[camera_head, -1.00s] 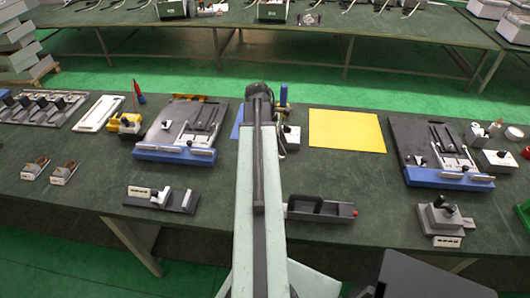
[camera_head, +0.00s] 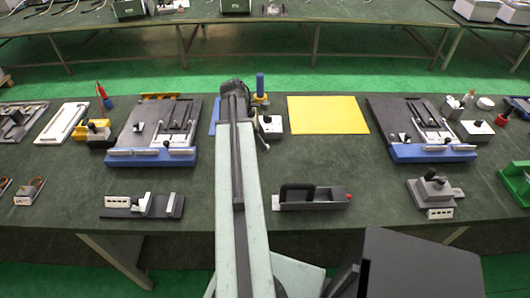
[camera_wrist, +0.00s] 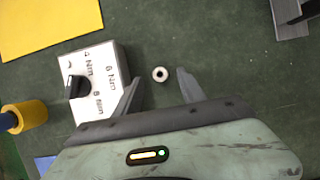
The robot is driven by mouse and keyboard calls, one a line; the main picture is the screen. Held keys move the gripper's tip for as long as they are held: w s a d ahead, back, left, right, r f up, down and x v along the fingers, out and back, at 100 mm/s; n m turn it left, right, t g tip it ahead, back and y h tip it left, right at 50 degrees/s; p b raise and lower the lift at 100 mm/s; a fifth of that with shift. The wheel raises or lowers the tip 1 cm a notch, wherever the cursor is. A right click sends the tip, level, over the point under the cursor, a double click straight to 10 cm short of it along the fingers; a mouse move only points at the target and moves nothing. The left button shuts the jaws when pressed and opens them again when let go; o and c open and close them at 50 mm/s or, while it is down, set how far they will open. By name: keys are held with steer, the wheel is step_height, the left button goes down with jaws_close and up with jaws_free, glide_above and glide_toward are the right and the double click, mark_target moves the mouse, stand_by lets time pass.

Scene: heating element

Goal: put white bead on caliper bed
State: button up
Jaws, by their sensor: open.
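The white bead (camera_wrist: 160,75) is a small ring with a dark hole on the dark green table, in the wrist view. My gripper (camera_wrist: 157,80) is open, with one finger on each side of the bead and a gap to both. In the head view my arm hides the gripper and I cannot make out the bead. I cannot tell for sure which fixture is the caliper bed; a grey fixture with a white block and dark slide (camera_head: 143,206) lies at front left, and a long grey one with a black handle (camera_head: 312,198) right of my arm.
A white box marked in Nm (camera_wrist: 98,82) stands close to my left finger in the wrist view. A yellow-and-blue handle (camera_wrist: 25,117) is further left. A yellow mat (camera_head: 327,115) lies right of my arm. Blue-edged fixtures (camera_head: 150,157) (camera_head: 433,153) stand on either side.

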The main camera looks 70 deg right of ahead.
steer(key=b+x, duration=0.2)
steer(key=x, duration=0.1)
steer(key=shift+w+f, duration=0.1)
steer(key=shift+f, duration=0.1)
steer(key=shift+r, duration=0.2)
jaws_close()
steer(key=shift+p, duration=0.3)
step_height(320, 180, up, 10)
steer(key=p, duration=1)
